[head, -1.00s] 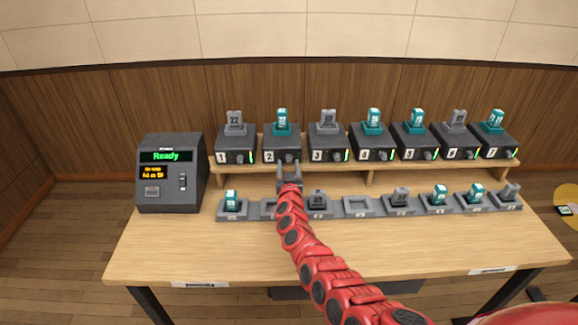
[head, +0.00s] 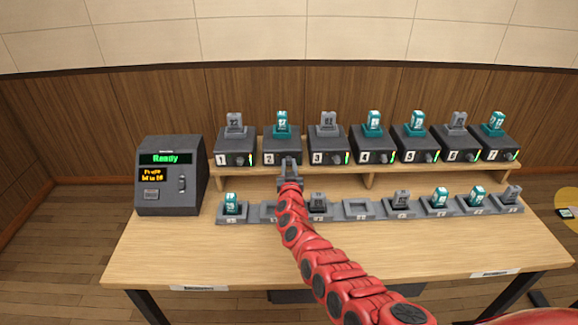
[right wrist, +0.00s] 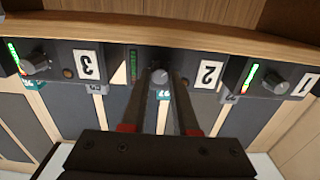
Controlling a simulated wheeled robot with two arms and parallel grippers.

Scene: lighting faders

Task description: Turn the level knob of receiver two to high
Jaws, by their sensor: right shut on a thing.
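Receiver two (head: 282,146) is a dark box marked 2 on the shelf, with a teal pack standing on top. It also shows upside down in the right wrist view (right wrist: 208,74). Its level knob (right wrist: 160,76) is small, grey and round, and sits between my right gripper's fingers. My right gripper (head: 290,164) is shut on this knob; the fingers also show in the right wrist view (right wrist: 161,84). In the head view the gripper hides the knob. My left gripper is not in view.
Receiver one (head: 235,147) and receiver three (head: 327,150) stand close on either side, with more receivers to the right. A row of charging slots (head: 357,210) runs along the table in front, under my right arm. A console reading Ready (head: 168,185) stands at left.

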